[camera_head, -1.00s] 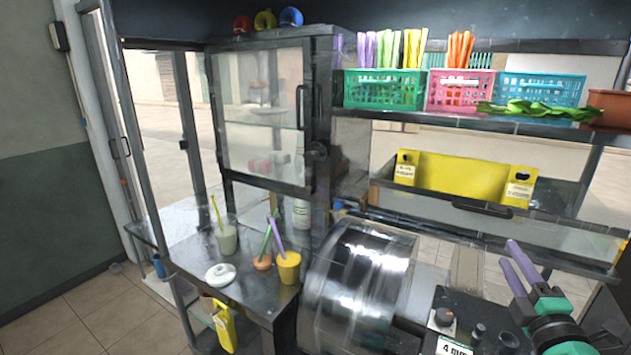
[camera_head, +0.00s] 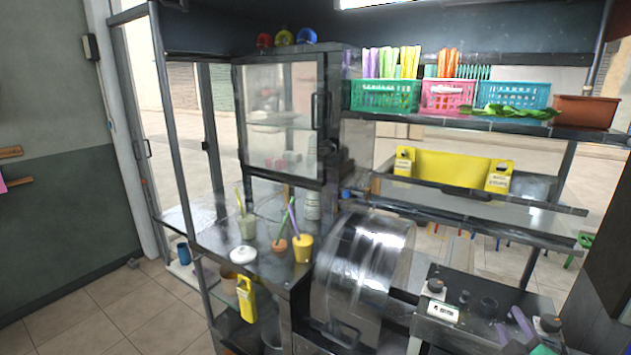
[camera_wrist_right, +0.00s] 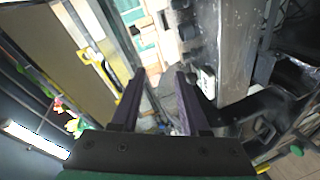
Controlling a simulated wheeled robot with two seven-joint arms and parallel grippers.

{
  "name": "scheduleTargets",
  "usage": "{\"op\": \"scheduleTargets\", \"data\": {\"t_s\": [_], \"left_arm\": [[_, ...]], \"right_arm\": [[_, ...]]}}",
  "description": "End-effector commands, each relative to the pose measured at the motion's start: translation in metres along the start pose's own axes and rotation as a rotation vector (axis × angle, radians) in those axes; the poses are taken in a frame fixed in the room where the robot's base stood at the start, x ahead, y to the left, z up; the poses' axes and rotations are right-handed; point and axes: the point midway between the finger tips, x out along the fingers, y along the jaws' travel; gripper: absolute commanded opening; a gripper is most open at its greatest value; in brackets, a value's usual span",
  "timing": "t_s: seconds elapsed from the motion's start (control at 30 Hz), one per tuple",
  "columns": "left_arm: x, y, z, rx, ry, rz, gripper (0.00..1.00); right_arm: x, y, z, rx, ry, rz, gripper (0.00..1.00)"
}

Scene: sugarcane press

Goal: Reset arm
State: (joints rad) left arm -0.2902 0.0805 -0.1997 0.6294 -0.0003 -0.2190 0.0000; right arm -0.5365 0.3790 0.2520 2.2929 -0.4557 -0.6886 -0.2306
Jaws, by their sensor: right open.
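My right gripper (camera_head: 510,322) shows at the lower right of the head view, with purple fingers and a green body. It is in front of the dark control box of the press and appears empty. In the right wrist view the two dark fingers (camera_wrist_right: 158,76) stand apart with nothing clearly held between them. My left gripper is not in view. The sugarcane press (camera_head: 362,272), with a shiny clear rounded cover, stands left of the right gripper.
A counter (camera_head: 215,238) at left holds a yellow cup (camera_head: 303,248), a pale green drink (camera_head: 246,228) and a white lid (camera_head: 243,255). A shelf above holds green (camera_head: 385,97), pink (camera_head: 449,97) and blue (camera_head: 513,95) baskets. Tiled floor (camera_head: 130,310) is open at lower left.

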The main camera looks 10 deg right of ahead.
Motion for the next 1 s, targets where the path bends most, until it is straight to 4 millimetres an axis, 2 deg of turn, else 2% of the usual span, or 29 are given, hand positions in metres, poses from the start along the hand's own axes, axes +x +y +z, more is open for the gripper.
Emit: {"op": "scheduleTargets", "data": {"t_s": [0.17, 0.27, 0.4, 0.5, 0.67, 0.87, 1.0], "left_arm": [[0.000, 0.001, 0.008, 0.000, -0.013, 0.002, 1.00], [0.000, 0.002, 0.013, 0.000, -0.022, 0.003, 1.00], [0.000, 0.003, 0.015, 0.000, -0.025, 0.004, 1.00], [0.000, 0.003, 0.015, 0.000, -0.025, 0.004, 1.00], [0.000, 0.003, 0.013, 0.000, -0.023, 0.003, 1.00], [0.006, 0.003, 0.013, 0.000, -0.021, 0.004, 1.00], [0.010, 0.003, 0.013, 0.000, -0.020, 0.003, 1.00]], "right_arm": [[-0.018, -0.070, 0.015, 0.212, -0.154, -0.220, 0.45], [-0.036, -0.114, 0.018, 0.319, -0.249, -0.362, 0.45], [-0.073, -0.171, 0.015, 0.442, -0.379, -0.572, 0.45], [-0.104, -0.206, 0.007, 0.504, -0.464, -0.719, 0.45], [-0.157, -0.248, -0.009, 0.561, -0.583, -0.941, 0.45], [-0.135, -0.323, 0.018, 0.540, -0.623, -0.965, 0.45], [-0.124, -0.383, 0.047, 0.524, -0.644, -0.979, 0.45]]}}
